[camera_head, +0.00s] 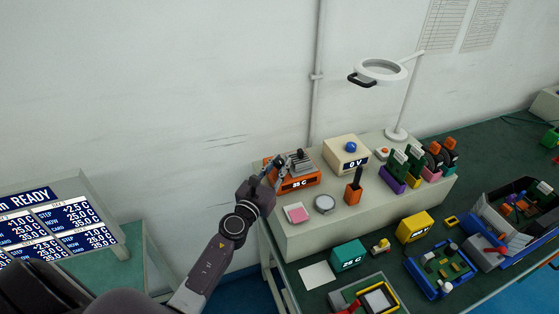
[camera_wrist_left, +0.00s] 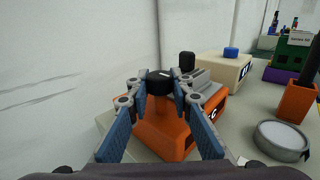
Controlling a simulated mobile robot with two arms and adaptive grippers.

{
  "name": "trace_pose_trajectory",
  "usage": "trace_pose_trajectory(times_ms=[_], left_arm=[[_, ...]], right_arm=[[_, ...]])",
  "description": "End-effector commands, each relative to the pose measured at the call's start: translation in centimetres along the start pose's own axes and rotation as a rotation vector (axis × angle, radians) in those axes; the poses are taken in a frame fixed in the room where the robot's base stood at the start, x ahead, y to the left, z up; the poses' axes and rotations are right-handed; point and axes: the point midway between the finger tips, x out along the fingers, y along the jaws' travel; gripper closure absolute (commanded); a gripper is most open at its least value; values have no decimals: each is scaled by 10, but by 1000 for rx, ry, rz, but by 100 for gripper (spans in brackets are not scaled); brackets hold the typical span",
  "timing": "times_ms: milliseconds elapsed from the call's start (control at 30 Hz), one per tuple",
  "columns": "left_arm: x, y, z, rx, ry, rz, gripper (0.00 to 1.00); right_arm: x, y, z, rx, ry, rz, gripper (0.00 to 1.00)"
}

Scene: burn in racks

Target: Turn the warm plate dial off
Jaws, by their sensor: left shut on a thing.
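The orange warm plate (camera_head: 310,179) stands at the left end of the raised grey shelf, with a lit readout that looks like 85 C. It also shows in the left wrist view (camera_wrist_left: 165,134). My left gripper (camera_head: 278,172) reaches it from the left, at its left part. In the left wrist view, the gripper (camera_wrist_left: 160,92) has its fingers on both sides of a black-topped dial (camera_wrist_left: 158,77) and is shut on it. In the head view the gripper hides the dial. A grey metal block with a black knob sits beside the dial. My right gripper is out of view.
A cream box reading 0 V with a blue knob (camera_head: 351,146) stands right of the warm plate. A pink pad (camera_head: 298,214), a round grey dish (camera_head: 325,203) and an orange holder (camera_head: 353,192) stand in front. A ring lamp (camera_head: 380,71) is above. The wall is close behind.

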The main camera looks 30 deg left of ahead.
Motion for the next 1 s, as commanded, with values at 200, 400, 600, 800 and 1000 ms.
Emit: trace_pose_trajectory(times_ms=[200,400,600,800,1000], left_arm=[[0,-1,0,1,2,27,100],[0,0,-1,0,2,35,100],[0,0,-1,-1,2,35,100],[0,0,-1,0,2,34,66],[0,0,-1,0,1,34,61]], right_arm=[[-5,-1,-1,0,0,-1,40],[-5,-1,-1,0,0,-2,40],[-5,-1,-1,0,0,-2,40],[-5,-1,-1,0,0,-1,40],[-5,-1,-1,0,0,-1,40]])
